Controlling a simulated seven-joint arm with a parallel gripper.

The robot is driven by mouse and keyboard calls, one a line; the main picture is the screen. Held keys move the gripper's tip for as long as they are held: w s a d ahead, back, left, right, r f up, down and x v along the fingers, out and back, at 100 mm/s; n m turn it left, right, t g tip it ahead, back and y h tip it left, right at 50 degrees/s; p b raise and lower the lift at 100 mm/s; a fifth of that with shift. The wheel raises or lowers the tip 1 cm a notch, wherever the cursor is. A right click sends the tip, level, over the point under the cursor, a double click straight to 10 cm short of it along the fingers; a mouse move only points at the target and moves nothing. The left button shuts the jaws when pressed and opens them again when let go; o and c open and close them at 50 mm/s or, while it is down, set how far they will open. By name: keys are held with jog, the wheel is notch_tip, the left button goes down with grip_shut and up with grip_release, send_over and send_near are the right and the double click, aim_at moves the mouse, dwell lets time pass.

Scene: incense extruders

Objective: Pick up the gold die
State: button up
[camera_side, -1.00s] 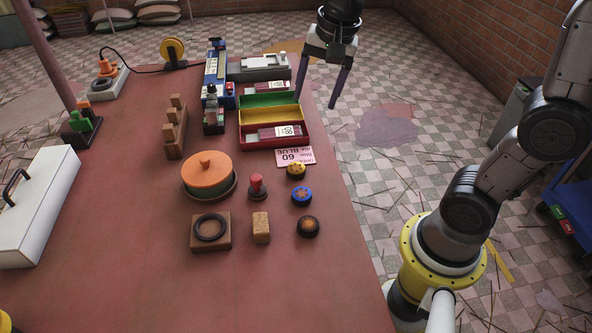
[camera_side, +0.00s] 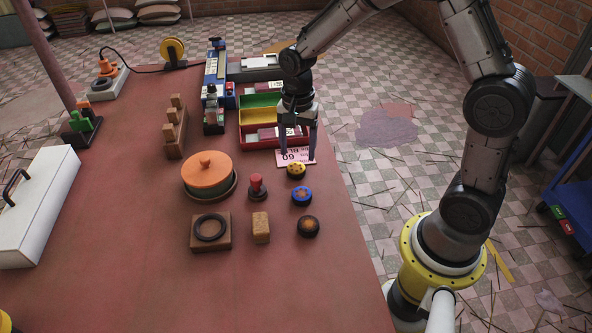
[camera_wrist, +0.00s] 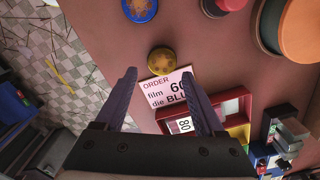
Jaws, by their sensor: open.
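The gold die (camera_side: 296,170) is a small round yellow-topped disc on the red table, just in front of a pink order card (camera_side: 296,156). In the wrist view the gold die (camera_wrist: 162,61) lies just beyond my fingertips, a little above the middle of the gap between them. My gripper (camera_side: 297,157) points down over the card, slightly behind the die; its jaws are open and empty. The fingers also show in the wrist view (camera_wrist: 160,78).
A blue die (camera_side: 301,196) and a dark die (camera_side: 308,226) stand in a row in front of the gold one. A red-handled stamp (camera_side: 257,187) is to the left. A red-rimmed divided tray (camera_side: 243,142) is behind. The table's right edge is close.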

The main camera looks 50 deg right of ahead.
aim_at(296, 167)
jog(key=shift+w+a+f, duration=0.1)
jog(key=shift+w+f, duration=0.05)
jog(key=shift+f, duration=2.6)
grip_shut()
